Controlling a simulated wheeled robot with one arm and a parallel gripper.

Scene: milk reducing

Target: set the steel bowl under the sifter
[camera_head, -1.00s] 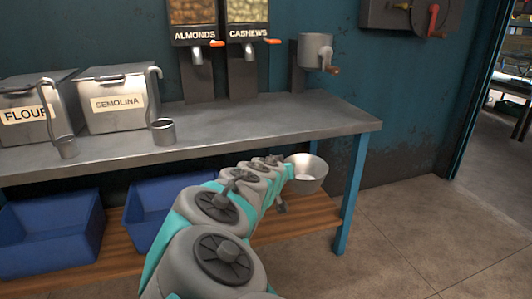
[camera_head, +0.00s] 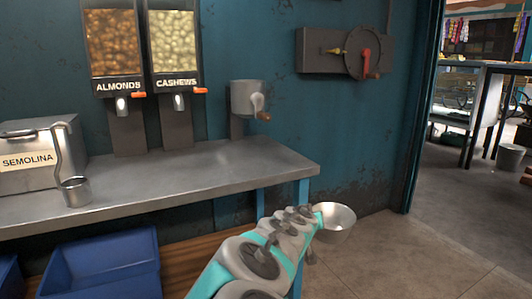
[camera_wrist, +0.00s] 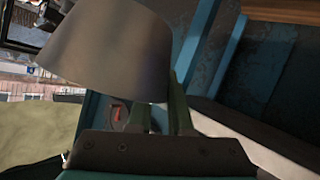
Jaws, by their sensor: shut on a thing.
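The steel bowl (camera_head: 337,222) is held out past the right end of the metal counter, below the level of its top. My gripper (camera_head: 317,217) is shut on the bowl's near left side. In the wrist view the bowl (camera_wrist: 108,52) looks tilted because of the camera's angle, and the gripper fingers (camera_wrist: 163,112) meet its edge. The sifter, a grey drum (camera_head: 248,97) with a crank and orange knob, is mounted at the wall above the counter's right back. The counter under it is bare. The bowl is apart from the sifter, lower and to its right.
The metal counter (camera_head: 225,165) has a blue leg at its right end. Almond (camera_head: 114,45) and cashew (camera_head: 174,45) dispensers stand left of the sifter. A semolina bin (camera_head: 30,160) and a scoop (camera_head: 75,192) sit further left. Open floor (camera_head: 400,250) lies to the right.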

